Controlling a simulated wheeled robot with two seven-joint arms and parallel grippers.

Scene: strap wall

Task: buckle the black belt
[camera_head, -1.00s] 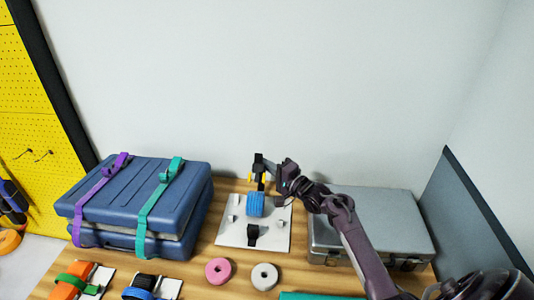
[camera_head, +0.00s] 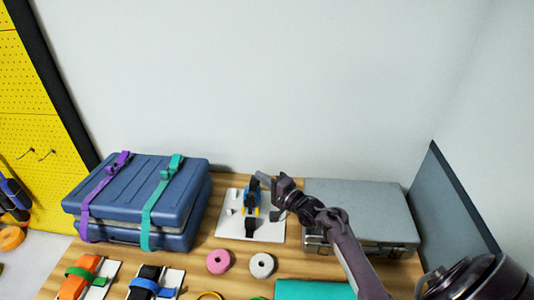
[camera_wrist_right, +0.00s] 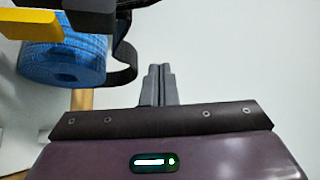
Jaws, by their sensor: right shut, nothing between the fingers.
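The black belt (camera_head: 250,228) is on a white board (camera_head: 231,226). It is around a blue roll (camera_head: 248,201), with its near part hanging on the front. In the right wrist view, a black strap (camera_wrist_right: 124,72) curves beside the blue roll (camera_wrist_right: 62,62). A black part (camera_wrist_right: 90,14) and a yellow piece (camera_wrist_right: 28,25) are above the roll. My right gripper (camera_head: 263,177) is at the belt's upper part; its fingers (camera_wrist_right: 158,72) are shut with nothing between them, right of the roll. Whether they touch the belt cannot be told. My left gripper is not in view.
A blue case (camera_head: 135,205) with purple and teal straps stands left. A grey case (camera_head: 360,210) lies right, under my right arm. Pink (camera_head: 219,262) and white (camera_head: 262,265) rolls and a teal item (camera_head: 310,290) are in front. Orange (camera_head: 80,277) and black (camera_head: 150,280) strapped items lie front left.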

